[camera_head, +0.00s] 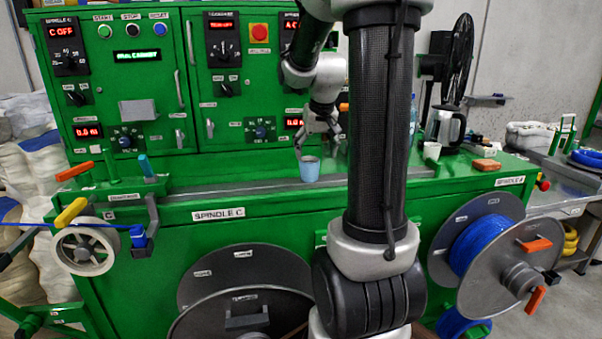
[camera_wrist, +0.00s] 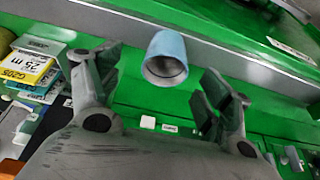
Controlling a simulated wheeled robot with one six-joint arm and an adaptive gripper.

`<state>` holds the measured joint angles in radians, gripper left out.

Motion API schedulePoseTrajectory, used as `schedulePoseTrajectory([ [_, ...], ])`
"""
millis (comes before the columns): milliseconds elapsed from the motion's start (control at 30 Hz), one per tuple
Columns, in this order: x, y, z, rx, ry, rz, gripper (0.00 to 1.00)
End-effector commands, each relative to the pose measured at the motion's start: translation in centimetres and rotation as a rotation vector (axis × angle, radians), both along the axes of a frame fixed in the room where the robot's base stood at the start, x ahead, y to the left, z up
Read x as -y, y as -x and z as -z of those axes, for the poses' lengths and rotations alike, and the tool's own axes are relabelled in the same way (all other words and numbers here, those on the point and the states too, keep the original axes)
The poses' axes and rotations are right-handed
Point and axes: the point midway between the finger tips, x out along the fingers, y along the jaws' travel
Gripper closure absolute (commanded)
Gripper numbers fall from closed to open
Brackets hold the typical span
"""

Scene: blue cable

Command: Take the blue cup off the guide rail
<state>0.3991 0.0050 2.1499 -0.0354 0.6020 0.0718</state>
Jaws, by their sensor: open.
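The blue cup (camera_head: 309,169) stands on the grey guide rail (camera_head: 240,190) along the front of the green machine's ledge. In the wrist view the light blue cup (camera_wrist: 166,58) shows its dark inside, and the rail (camera_wrist: 215,58) runs diagonally behind it. My gripper (camera_head: 318,143) is just above the cup in the head view. In the wrist view my gripper (camera_wrist: 160,85) has its two fingers spread wide, with the cup beyond and between the fingertips. Nothing is held. I cannot tell whether a finger touches the cup.
A kettle (camera_head: 444,127), a white cup (camera_head: 432,151) and an orange-brown block (camera_head: 486,164) stand on the ledge to the right. In the wrist view, boxes with a yellow label (camera_wrist: 27,68) lie at the left. The control panel (camera_head: 130,85) rises behind the ledge. The rail left of the cup is clear.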

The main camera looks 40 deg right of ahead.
Motion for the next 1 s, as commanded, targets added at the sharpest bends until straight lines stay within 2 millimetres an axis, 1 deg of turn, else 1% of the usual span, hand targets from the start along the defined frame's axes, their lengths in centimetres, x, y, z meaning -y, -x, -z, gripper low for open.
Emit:
schedulePoseTrajectory([
  [267,0.3,-1.2,2.8,0.006,0.000,0.003,0.21],
  [433,0.1,-2.3,5.3,0.005,0.000,0.002,0.21],
  [533,0.4,-2.8,6.5,0.005,0.000,0.005,0.21],
  [633,0.5,-3.0,7.1,0.007,0.000,0.004,0.21],
  [833,0.5,-3.1,7.1,0.008,0.001,0.004,0.21],
  [867,0.5,-3.1,7.1,0.008,0.001,0.004,0.23],
  [1000,0.5,-3.1,7.1,0.008,0.000,0.004,0.49],
])
